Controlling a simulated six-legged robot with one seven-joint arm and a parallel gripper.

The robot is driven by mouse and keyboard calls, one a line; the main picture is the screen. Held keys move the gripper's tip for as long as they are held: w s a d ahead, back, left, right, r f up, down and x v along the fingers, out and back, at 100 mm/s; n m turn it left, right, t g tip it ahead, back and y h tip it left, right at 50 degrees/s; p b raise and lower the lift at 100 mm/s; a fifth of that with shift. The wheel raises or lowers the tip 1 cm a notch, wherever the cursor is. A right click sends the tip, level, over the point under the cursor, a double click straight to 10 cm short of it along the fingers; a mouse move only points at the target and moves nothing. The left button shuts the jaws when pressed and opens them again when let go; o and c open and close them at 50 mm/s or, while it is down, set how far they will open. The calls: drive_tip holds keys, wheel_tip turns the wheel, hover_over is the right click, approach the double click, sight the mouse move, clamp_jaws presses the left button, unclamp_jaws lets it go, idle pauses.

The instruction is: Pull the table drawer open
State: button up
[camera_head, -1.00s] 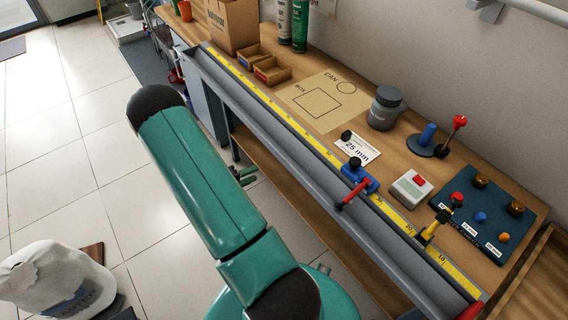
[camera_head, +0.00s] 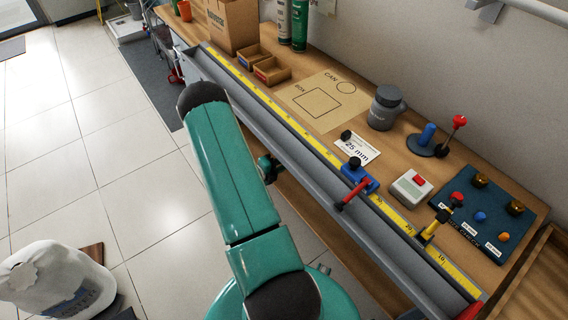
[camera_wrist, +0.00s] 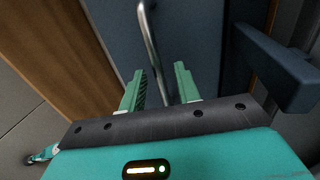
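The drawer's dark blue front (camera_wrist: 195,35) fills the middle of the wrist view. A shiny metal bar handle (camera_wrist: 150,40) stands out from it, bent at its upper end. My gripper (camera_wrist: 158,82) has two green fingers spread apart. The lower part of the handle lies between the fingers in the picture, with a visible gap to each; I cannot tell how deep it sits between them. In the head view, my teal arm reaches down beside the workbench (camera_head: 330,210) and hides the drawer and most of the gripper.
A dark blue bar (camera_wrist: 278,68) juts out close on the right of my gripper. A brown wooden panel (camera_wrist: 65,50) is at the left. On the bench are a grey rail with a yellow tape (camera_head: 290,122) and small tools. Tiled floor (camera_head: 140,165) lies open left of the arm.

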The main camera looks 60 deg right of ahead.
drive_tip(key=shift+d, duration=0.1)
clamp_jaws()
drive_tip(key=f+v, duration=0.2)
drive_tip(key=v, duration=0.9)
drive_tip(key=a+f+v, duration=0.1)
drive_tip(key=f+v, duration=0.2)
drive_tip(key=v, duration=0.8)
drive_tip(key=shift+w+a, duration=0.2)
drive_tip(key=shift+w, duration=0.15)
drive_tip(key=shift+r, duration=0.1)
unclamp_jaws()
